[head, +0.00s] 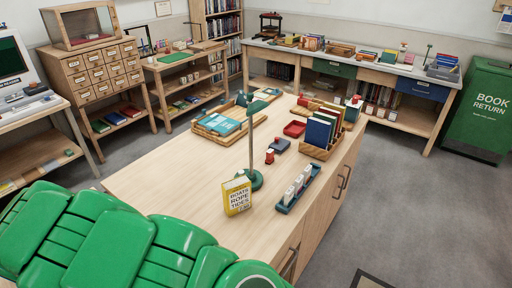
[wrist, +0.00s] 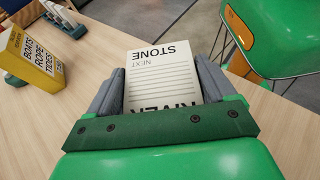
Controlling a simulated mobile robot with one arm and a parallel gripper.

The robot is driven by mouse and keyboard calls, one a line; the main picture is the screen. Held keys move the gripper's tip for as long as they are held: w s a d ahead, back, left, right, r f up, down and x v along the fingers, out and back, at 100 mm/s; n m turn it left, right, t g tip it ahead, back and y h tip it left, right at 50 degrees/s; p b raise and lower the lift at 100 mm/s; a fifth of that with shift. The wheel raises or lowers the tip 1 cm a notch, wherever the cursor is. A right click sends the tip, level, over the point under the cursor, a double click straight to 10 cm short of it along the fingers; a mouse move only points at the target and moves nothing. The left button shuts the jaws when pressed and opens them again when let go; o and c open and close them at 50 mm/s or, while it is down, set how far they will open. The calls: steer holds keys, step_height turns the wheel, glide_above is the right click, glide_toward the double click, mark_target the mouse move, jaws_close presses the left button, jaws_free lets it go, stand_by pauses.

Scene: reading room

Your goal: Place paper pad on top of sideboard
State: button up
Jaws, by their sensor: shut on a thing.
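The paper pad (wrist: 162,66), white with printed lines and the words STONE and NEXT, sits between the two grey fingers of my gripper (wrist: 160,85) in the wrist view. My gripper is shut on it. Its near part is hidden by the green gripper body. The long wooden unit with handles on its right side, which I take as the sideboard (head: 165,180), fills the middle of the head view. A wooden top also shows around the pad in the wrist view; I cannot tell the gap below. The pad and gripper are outside the head view.
A yellow book (head: 237,196) stands near a green lamp (head: 252,150). A blue tray (head: 298,188) of white pieces and a wooden holder of books (head: 318,151) are to the right. The top's left front part is bare. A green book-return bin (head: 478,110) stands far right.

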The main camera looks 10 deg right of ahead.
steer(key=w+d+r+n+t+y, duration=0.2)
steer(key=w+d+r+n+t, duration=0.2)
steer(key=w+d+n+t, duration=0.3)
steer(key=n+t+y, duration=0.2)
steer(key=n+t, duration=0.1)
glide_above(204, 229)
steer(key=f, duration=0.8)
steer(key=shift+s+f, duration=0.15)
steer(key=shift+s, duration=0.1)
steer(key=shift+w+a+f, duration=0.1)
steer(key=shift+w+f, duration=0.25)
steer(key=shift+f, duration=1.6)
